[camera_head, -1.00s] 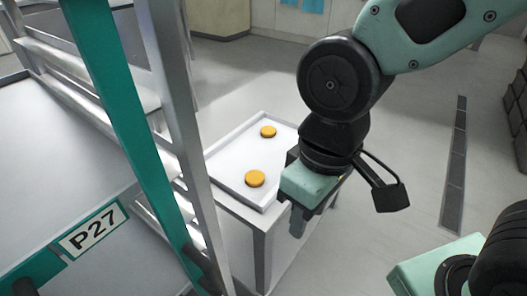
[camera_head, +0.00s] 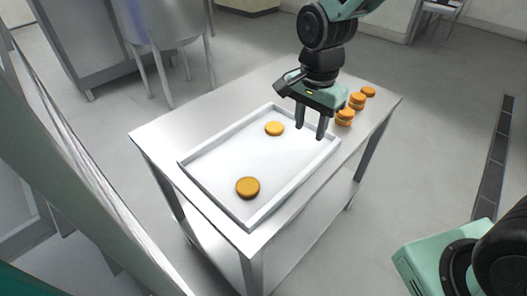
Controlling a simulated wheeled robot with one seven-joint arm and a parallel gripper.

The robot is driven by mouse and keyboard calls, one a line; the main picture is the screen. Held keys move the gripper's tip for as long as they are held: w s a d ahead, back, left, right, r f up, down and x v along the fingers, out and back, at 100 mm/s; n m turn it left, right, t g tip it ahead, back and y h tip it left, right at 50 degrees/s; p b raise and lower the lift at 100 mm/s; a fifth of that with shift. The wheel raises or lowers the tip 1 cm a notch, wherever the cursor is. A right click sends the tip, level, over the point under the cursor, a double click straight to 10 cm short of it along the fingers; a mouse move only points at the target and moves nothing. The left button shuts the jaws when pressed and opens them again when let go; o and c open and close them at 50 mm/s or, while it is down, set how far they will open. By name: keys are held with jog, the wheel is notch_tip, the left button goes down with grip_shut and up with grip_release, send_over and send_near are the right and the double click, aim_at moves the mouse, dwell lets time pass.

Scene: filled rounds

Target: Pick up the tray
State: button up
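A white rectangular tray (camera_head: 216,207) with a raised rim lies flat on a small metal table (camera_head: 155,131). Two orange round pieces rest in it, one near the back (camera_head: 274,129) and one near the front (camera_head: 247,187). My gripper (camera_head: 311,135) hangs above the tray's far right part, fingers pointing down. Its two fingers are apart with nothing seen between them. I cannot tell exactly how high the fingertips are above the tray rim.
More orange round pieces (camera_head: 357,101), some stacked, stand on the table's right end beyond the tray. A grey post and frame (camera_head: 75,170) rise close on the left. A white stool-like table (camera_head: 165,25) stands behind.

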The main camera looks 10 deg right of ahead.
jog(key=p, duration=0.1)
send_over(301, 175)
notch_tip(301, 175, down, 10)
jog(key=shift+d+f, duration=0.1)
jog(key=shift+s+f+p, duration=0.1)
jog(key=shift+f+p, duration=0.9)
jog(key=shift+f, duration=1.75)
grip_shut()
